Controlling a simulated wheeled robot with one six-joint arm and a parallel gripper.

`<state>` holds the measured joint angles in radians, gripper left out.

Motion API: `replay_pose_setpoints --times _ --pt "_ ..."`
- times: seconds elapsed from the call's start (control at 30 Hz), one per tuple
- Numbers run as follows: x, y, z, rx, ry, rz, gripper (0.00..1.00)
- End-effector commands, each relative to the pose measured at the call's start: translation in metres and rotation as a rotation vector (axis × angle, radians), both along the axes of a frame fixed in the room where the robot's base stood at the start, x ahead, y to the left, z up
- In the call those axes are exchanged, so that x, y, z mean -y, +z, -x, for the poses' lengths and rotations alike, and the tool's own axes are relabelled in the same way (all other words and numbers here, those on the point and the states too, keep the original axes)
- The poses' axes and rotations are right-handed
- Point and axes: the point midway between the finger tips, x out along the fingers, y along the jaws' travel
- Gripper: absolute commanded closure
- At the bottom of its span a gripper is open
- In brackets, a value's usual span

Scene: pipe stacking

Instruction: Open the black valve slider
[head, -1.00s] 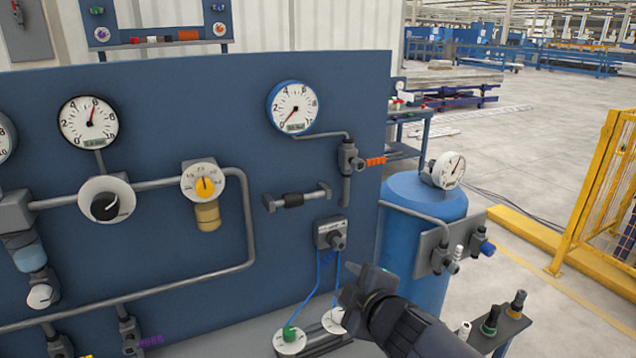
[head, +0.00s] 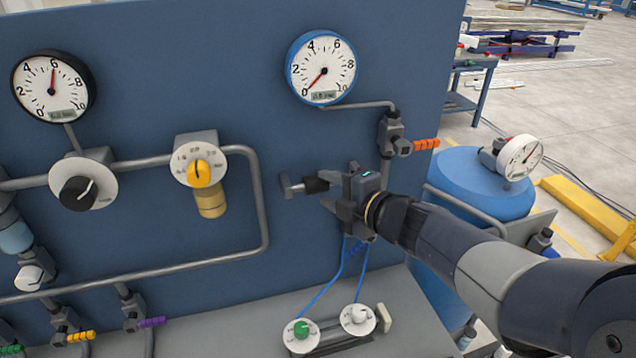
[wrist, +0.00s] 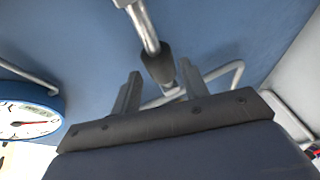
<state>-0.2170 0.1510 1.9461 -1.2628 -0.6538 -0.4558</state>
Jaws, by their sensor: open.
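The black valve slider (head: 316,185) is a dark sleeve on a short grey horizontal bar (head: 294,188) mounted on the blue panel. My gripper (head: 341,187) is open and empty just right of the sleeve, hiding the right part of the bar. In the wrist view the slider (wrist: 157,66) appears between the tips of my two spread fingers (wrist: 160,82). I cannot tell whether the tips reach around it or stop just short.
The blue panel (head: 285,140) carries gauges, such as the blue-rimmed gauge (head: 322,69). An orange-handled valve (head: 402,146) sits above my gripper. Below are blue hoses (head: 345,265) and a green knob (head: 301,329). A blue tank (head: 480,180) stands at right.

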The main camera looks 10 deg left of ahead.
Motion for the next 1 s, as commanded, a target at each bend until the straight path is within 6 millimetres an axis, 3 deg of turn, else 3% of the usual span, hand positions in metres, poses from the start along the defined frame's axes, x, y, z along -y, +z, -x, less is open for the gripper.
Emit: replay_pose_setpoints --times 0.3,0.7,1.0 --pt "-0.029 -0.010 -0.025 -0.002 0.000 -0.001 0.58" --pt "-0.033 -0.011 -0.029 -0.001 -0.001 0.000 0.58" --pt "-0.033 -0.011 -0.028 -0.001 -0.001 0.000 0.82"
